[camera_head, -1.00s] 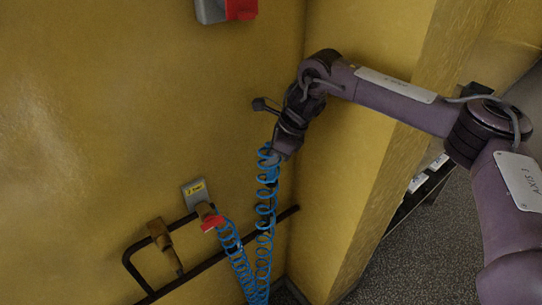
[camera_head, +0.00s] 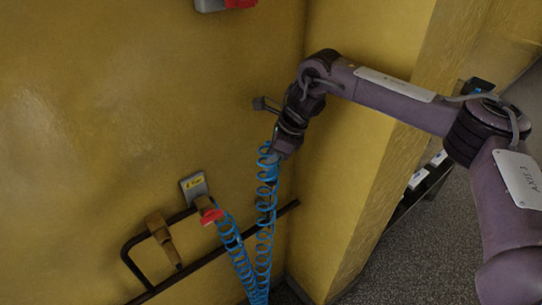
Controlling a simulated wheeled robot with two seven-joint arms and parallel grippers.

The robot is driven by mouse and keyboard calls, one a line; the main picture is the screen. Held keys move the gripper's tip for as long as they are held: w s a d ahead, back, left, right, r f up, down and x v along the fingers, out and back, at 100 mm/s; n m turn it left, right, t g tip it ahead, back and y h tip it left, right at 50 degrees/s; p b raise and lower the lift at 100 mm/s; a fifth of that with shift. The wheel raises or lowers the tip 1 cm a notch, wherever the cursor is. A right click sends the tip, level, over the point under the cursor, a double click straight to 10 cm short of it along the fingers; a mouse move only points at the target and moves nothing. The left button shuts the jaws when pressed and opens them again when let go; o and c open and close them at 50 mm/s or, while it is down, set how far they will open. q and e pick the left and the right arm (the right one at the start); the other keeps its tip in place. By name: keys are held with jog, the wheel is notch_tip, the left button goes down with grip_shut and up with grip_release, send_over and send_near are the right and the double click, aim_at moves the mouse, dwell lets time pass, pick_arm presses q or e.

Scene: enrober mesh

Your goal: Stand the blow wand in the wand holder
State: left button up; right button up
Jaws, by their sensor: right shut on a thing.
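My right gripper (camera_head: 278,152) hangs in front of the yellow wall, pointing down, and is shut on the blow wand. The wand's blue part (camera_head: 268,172) shows just under the gripper; the rest of it is hidden or too small to make out. A coiled blue hose (camera_head: 265,235) hangs below it. A brown tubular bracket (camera_head: 158,227), which looks like the wand holder, is on the wall at the lower left, well left of and below the gripper. The wand is apart from it. My left gripper is out of view.
A dark rail (camera_head: 130,262) runs along the wall around the bracket. A red-handled valve (camera_head: 211,216) under a grey plate (camera_head: 193,186) feeds a second hose run, between bracket and gripper. A grey and red box (camera_head: 225,4) is above. A wall corner stands right of the gripper.

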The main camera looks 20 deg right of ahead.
aim_at(276, 177)
jog(key=shift+f+b, duration=3.5)
jog(key=shift+f, duration=1.75)
jog(key=o, duration=1)
jog(key=shift+d+r, duration=0.2)
jog(key=shift+r, duration=0.1)
jog(key=b+v, duration=0.2)
jog(key=v, duration=0.5)
jog(key=shift+r, duration=0.1)
